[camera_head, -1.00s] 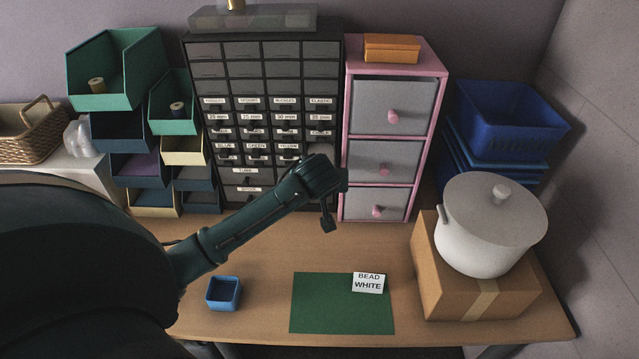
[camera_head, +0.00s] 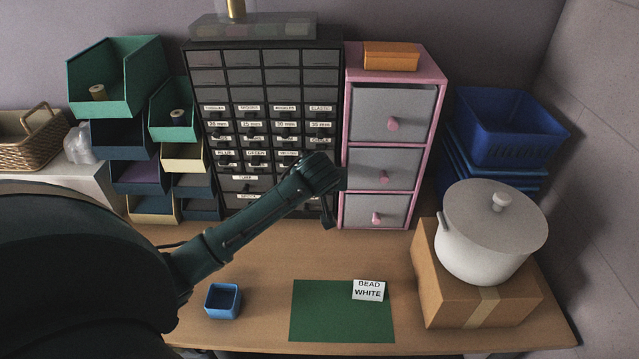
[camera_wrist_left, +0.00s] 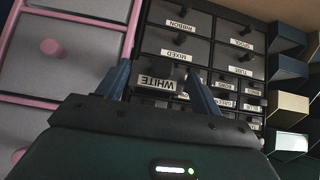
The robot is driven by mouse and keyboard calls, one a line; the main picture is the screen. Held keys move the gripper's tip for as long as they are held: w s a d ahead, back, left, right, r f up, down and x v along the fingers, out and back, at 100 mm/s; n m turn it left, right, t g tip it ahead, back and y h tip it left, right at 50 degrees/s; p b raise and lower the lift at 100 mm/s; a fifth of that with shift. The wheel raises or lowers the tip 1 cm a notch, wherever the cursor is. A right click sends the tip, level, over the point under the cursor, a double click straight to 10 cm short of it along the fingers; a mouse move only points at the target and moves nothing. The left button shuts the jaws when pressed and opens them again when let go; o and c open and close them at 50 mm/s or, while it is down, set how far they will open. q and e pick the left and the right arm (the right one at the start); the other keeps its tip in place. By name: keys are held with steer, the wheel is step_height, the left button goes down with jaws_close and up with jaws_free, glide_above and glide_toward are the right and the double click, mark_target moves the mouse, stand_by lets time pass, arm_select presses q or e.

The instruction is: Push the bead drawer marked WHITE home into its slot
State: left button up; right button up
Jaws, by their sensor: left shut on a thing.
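The WHITE bead drawer (camera_wrist_left: 158,82) shows in the left wrist view with its label upside down. Its front stands nearer to the camera than the neighbouring fronts, so it seems to stick out of the dark drawer cabinet (camera_head: 264,42). My left gripper (camera_wrist_left: 161,86) has a blue finger on each side of this drawer's front and is shut on it. In the head view my left arm covers the drawer, and only a dark part of the gripper (camera_head: 328,217) shows at the cabinet's lower right. My right gripper is in neither view.
A pink-framed drawer unit (camera_head: 432,68) stands right beside the cabinet. A green mat (camera_head: 335,315) with a BEAD WHITE card (camera_head: 368,290) and a blue box (camera_head: 222,301) lie on the table. A white pot (camera_head: 490,240) stands on a carton at right.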

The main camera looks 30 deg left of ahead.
arm_select(q)
steer(key=shift+w+a+b, duration=0.15)
steer(key=shift+w+a, duration=0.4)
steer(key=shift+w, duration=0.35)
steer(key=shift+w+a+b, duration=0.15)
steer(key=shift+w+a, duration=0.4)
steer(key=shift+w, duration=0.4)
steer(key=shift+w+a+b, duration=0.15)
steer(key=shift+w+a, duration=0.4)
steer(key=shift+w, duration=0.35)
steer(key=shift+s+d+p, duration=0.3)
steer(key=shift+s+d, duration=0.1)
steer(key=shift+s, duration=0.3)
steer(key=shift+s+d+p, duration=0.25)
steer(key=shift+s+d, duration=0.15)
steer(key=shift+s, duration=0.25)
steer(key=s+d, duration=0.4)
steer(key=s, duration=0.3)
steer(key=shift+s+d, duration=0.25)
steer(key=shift+d, duration=0.1)
stand_by(0.6)
stand_by(0.5)
steer(key=shift+w+a, duration=0.5)
steer(key=shift+w, duration=0.25)
stand_by(1.0)
